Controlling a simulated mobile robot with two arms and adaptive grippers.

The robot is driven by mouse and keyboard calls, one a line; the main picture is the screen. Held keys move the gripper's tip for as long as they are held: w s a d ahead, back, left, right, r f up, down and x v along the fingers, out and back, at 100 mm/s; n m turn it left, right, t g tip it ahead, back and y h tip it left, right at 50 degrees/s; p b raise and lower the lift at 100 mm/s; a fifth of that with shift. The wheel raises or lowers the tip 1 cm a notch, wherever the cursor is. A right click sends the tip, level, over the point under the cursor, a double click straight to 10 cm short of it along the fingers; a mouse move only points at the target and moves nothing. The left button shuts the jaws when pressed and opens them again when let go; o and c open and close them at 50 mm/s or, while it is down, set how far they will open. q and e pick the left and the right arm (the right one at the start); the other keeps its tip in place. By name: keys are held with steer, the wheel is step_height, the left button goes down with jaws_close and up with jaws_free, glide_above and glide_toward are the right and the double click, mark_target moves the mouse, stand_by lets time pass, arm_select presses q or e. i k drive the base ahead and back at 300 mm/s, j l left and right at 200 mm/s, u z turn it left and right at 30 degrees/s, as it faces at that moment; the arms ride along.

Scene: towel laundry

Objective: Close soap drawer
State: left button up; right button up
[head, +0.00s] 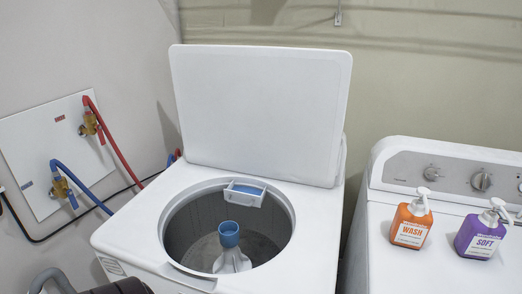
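The soap drawer (245,193) is a small white tray with blue inside. It sticks out from the back rim of the washer's round opening, over the tub. The top-loading washer (125,236) is white, and its lid (262,112) stands open, tilted back. Grey and dark parts, apparently of my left arm, show at the bottom left edge, in front of the washer. The fingers of my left gripper are not visible, and my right gripper is out of view. Nothing touches the drawer.
The tub holds an agitator with a blue cap (229,233). To the right, a second white machine (378,240) carries an orange WASH bottle (411,224) and a purple SOFT bottle (481,235). Red (117,147) and blue (84,187) hoses hang at the left wall. Space above the opening is clear.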

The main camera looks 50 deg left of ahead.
mark_target(247, 197)
steer(key=u, duration=1.7)
